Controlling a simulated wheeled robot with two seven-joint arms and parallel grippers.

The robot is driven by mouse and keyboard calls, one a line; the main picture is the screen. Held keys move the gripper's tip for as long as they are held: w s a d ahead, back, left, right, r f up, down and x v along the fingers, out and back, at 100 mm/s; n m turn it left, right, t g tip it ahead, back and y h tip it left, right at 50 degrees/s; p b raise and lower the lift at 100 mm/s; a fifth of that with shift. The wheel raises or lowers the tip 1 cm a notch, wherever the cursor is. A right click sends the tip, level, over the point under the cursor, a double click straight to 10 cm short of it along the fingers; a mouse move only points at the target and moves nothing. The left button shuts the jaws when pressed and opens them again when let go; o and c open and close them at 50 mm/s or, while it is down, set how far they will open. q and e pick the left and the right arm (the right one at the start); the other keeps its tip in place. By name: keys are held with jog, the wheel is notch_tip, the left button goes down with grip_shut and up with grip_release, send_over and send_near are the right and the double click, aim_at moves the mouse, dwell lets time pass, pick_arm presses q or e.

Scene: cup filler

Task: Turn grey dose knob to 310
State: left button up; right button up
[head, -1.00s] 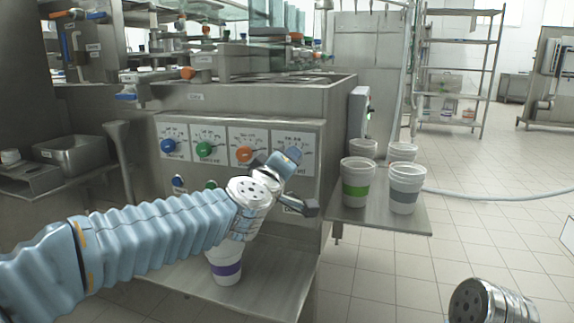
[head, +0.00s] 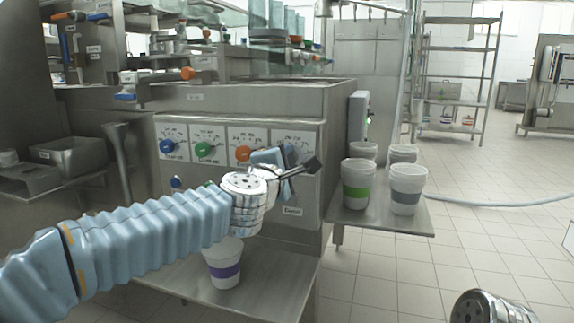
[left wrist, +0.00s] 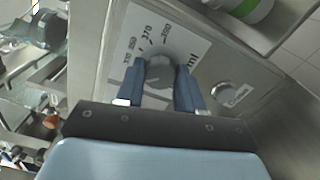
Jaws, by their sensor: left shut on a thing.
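The grey dose knob (left wrist: 160,73) sits on a white dial plate with printed numbers in the left wrist view. My left gripper (left wrist: 161,66) is shut on it, with one blue finger on each side. 370 is legible near the knob; the smaller marks and the pointer's exact setting are hard to read. In the head view my left gripper (head: 288,161) is at the rightmost dial (head: 294,138) of the panel and hides the knob. My right gripper's fingers are out of view.
Blue (head: 167,146), green (head: 204,149) and orange (head: 243,153) knobs sit left of my gripper. A purple-banded cup (head: 225,272) stands on the shelf below my arm. Several cups stand on the right side shelf (head: 388,222). Open floor lies to the right.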

pick_arm(q)
jog(key=shift+f+n, duration=0.1)
jog(key=shift+n, duration=0.5)
jog(key=o, duration=1)
jog(key=shift+o, duration=0.2)
jog(key=v, duration=1.3)
jog(key=shift+s, duration=0.35)
jog(key=shift+a, duration=0.15)
